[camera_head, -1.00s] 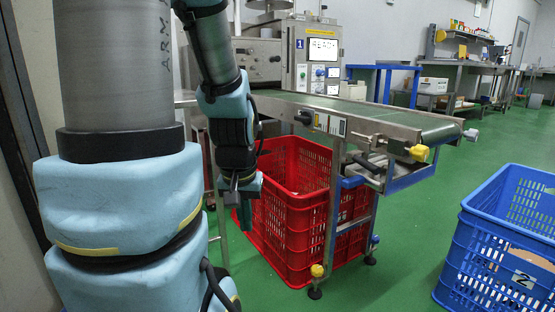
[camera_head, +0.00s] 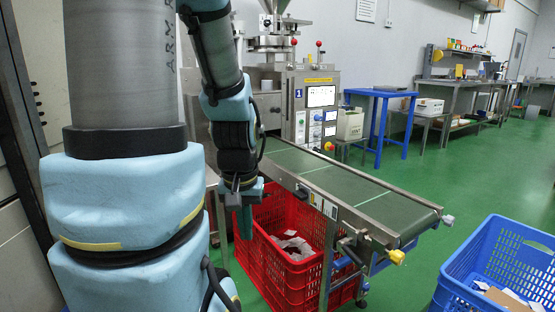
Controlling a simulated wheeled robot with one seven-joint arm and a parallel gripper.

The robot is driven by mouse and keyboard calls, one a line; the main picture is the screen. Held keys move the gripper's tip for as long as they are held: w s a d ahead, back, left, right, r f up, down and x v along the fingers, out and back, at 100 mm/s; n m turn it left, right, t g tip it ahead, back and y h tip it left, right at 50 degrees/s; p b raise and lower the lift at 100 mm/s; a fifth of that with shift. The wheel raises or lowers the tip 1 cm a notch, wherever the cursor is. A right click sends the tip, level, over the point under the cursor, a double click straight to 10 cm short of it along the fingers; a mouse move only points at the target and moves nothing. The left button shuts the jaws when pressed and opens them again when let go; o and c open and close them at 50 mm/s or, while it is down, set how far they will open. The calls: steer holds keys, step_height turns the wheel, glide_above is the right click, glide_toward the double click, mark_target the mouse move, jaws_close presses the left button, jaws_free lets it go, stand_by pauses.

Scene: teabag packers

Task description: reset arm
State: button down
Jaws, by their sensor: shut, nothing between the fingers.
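My arm hangs at the left of the head view, folded with its lower end pointing down. My gripper (camera_head: 243,218) is at its end, pointing down, shut with nothing seen in it. It shows in front of the left rim of the red crate (camera_head: 287,262). I cannot tell whether it is over the crate or nearer to me. The crate stands on the floor under the conveyor and holds several pale packets (camera_head: 294,244).
The green-belted conveyor (camera_head: 340,190) runs from the packing machine (camera_head: 312,105) toward the front right. A blue crate (camera_head: 468,256) with cardboard and packets stands at the lower right. A blue table (camera_head: 382,94) is behind. Green floor (camera_head: 450,172) is open at the right.

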step_height(320, 180, up, 20)
steer(key=p, duration=1.8)
steer(key=shift+r, duration=0.15)
